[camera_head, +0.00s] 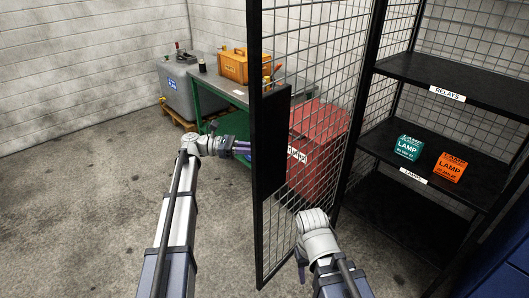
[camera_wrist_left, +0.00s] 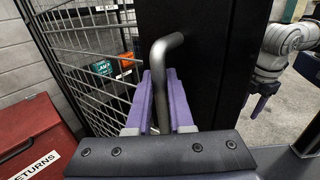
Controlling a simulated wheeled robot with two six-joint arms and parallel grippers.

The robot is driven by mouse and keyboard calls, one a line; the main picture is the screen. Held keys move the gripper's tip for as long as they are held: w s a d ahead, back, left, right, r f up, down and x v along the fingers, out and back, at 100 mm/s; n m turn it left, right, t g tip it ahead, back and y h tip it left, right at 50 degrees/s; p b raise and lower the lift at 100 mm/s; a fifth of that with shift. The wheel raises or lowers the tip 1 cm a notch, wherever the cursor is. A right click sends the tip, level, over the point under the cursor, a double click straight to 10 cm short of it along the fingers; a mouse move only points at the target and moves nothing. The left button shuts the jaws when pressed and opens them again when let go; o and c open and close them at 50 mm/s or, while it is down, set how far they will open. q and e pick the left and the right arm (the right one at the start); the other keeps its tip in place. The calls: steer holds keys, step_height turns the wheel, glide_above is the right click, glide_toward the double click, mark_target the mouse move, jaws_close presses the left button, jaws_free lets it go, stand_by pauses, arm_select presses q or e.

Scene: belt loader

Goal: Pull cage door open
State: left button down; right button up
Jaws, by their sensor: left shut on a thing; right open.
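The cage door (camera_head: 318,110), a black frame with wire mesh, stands swung open, its free edge toward me. A black lock plate (camera_head: 270,145) sits on that edge. In the left wrist view a bent grey handle (camera_wrist_left: 168,45) stands out from the black plate. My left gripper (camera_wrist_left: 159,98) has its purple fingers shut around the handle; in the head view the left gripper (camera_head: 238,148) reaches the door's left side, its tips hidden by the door. My right gripper (camera_head: 302,264) is open and empty, pointing down, low and right of the door's free edge.
Black shelves (camera_head: 440,75) inside the cage hold a teal box (camera_head: 408,147) and an orange box (camera_head: 451,167). A red bin (camera_head: 318,140) and a green-legged workbench (camera_head: 215,85) stand behind the door. The floor (camera_head: 90,200) at left is clear.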

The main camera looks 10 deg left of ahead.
arm_select(q)
steer(key=shift+w+a, duration=0.2)
steer(key=shift+a, duration=0.15)
arm_select(e)
steer(key=shift+a, duration=0.3)
arm_select(q)
steer(key=c, duration=0.8)
jaws_free()
steer(key=a, duration=0.7)
steer(key=shift+a, duration=0.4)
